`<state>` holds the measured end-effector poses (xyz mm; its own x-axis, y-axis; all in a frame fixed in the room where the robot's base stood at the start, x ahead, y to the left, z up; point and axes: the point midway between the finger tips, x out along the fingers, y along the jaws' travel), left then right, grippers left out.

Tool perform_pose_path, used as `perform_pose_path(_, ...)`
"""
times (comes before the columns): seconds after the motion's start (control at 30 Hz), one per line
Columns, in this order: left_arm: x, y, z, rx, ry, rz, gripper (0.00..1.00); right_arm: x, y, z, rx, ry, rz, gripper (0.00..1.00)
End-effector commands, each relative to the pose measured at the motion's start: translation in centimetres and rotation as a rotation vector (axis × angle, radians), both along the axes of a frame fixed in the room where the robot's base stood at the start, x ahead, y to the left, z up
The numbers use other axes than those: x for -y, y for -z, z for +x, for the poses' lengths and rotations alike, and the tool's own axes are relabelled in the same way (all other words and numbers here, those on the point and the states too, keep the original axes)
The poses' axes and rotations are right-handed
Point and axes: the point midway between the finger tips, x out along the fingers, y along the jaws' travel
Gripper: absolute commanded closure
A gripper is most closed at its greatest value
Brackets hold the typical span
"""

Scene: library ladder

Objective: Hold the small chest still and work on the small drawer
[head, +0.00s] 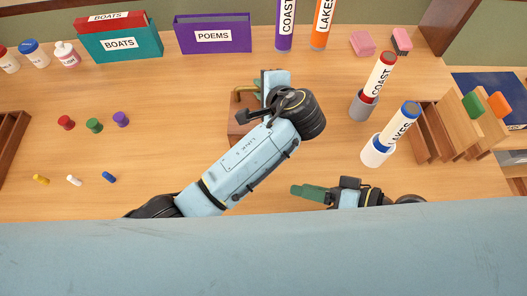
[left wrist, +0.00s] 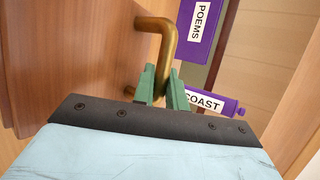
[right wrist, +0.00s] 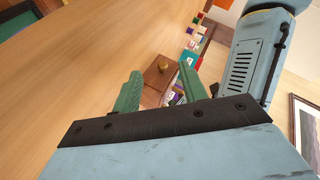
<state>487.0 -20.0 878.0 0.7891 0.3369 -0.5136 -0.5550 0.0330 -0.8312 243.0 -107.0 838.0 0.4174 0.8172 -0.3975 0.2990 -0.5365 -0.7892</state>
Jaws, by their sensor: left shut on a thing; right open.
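The small chest (head: 239,128) is a brown wooden box at the middle of the table, largely hidden by my left arm in the head view. Its wood fills the left of the left wrist view (left wrist: 60,50). My left gripper (head: 260,88) is shut on a bent brass handle (left wrist: 167,42) at the chest. My right gripper (head: 298,191) is open and empty, low over the table to the right of the chest, fingers pointing left. In the right wrist view, the chest (right wrist: 155,84) with a brass knob (right wrist: 164,66) shows between the open fingers, some way off. The drawer's outline is unclear.
Tubes in round holders (head: 380,149) and a wooden rack (head: 440,125) stand at right. A teal BOATS box (head: 120,45) and a purple POEMS box (head: 213,35) are at the back. The table between chest and right gripper is clear.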

Motion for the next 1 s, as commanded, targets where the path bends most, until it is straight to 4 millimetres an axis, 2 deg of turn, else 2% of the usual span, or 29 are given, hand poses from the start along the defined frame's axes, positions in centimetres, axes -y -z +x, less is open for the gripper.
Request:
perform_pose_path(0.03, 0.0, -0.1, 0.0, 0.002, 0.001, -0.001, 1.00, 0.2, -0.3, 1.6, -0.023, 0.035, 0.033, 0.57)
perform_pose_path(0.1, 0.0, -0.1, 0.0, 0.002, 0.001, -0.001, 1.00, 0.5, -0.5, 3.1, -0.057, 0.069, 0.071, 0.57)
perform_pose_path(0.33, 0.0, -0.1, 0.0, 0.002, 0.001, -0.001, 1.00, 0.1, -0.7, 5.4, -0.107, 0.115, 0.131, 0.57)
perform_pose_path(0.8, 0.0, -0.1, 0.0, 0.002, 0.000, 0.000, 1.00, -6.9, 2.2, 9.4, -0.107, 0.112, 0.129, 0.57)
perform_pose_path(1.0, 0.0, -0.1, 0.0, 0.002, 0.000, 0.000, 1.00, -8.6, 3.0, 10.4, -0.106, 0.112, 0.127, 0.57)
